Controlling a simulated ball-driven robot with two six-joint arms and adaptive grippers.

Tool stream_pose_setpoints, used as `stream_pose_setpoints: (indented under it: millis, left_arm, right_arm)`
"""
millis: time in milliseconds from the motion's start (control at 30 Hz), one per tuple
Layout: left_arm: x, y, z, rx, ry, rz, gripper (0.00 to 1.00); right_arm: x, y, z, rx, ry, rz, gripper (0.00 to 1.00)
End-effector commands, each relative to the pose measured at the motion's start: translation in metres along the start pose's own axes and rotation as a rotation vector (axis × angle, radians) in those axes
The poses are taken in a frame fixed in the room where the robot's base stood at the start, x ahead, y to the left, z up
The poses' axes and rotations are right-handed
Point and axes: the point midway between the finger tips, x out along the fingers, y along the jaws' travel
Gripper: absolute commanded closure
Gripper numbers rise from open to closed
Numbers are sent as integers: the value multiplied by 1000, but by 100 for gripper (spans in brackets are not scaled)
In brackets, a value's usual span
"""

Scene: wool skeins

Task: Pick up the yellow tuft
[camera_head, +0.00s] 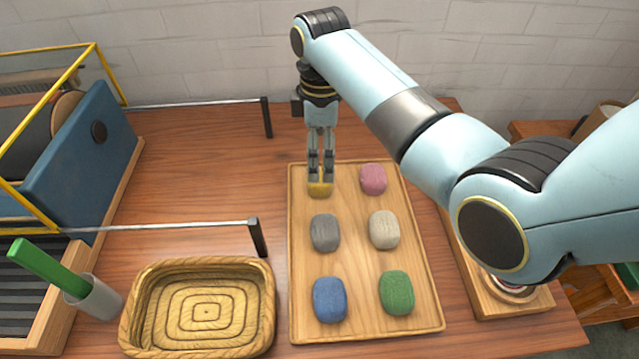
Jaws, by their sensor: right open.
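The yellow tuft (320,189) lies at the far left of a wooden tray (366,333). My right gripper (320,178) points straight down over it, with its fingertips at the tuft's top and partly hiding it. The two fingers are apart. I cannot tell whether they touch the tuft. My left gripper is not in view.
The tray also holds pink (373,179), grey (325,232), cream (384,229), blue (330,299) and green (396,292) tufts. A woven basket (262,300) stands left of the tray. A blue-sided machine (85,150) with metal rails fills the left side.

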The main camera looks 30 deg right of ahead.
Motion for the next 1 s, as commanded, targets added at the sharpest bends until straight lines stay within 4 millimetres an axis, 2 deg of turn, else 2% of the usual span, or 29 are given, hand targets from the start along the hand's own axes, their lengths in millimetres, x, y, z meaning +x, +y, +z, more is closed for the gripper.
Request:
stream_pose_setpoints:
  millis: [100, 267, 533, 833, 1000]
  left_arm:
    - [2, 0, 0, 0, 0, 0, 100]
    - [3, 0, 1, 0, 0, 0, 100]
    - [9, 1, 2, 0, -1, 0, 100]
    - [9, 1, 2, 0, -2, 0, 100]
    - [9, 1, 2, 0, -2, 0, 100]
  right_arm:
    - [16, 0, 0, 0, -1, -2, 3]
    - [28, 0, 0, 0, -1, -2, 3]
    - [69, -1, -2, 0, -1, -2, 3]
    - [74, 0, -2, 0, 0, 1, 3]
    - [74, 0, -2, 0, 0, 0, 25]
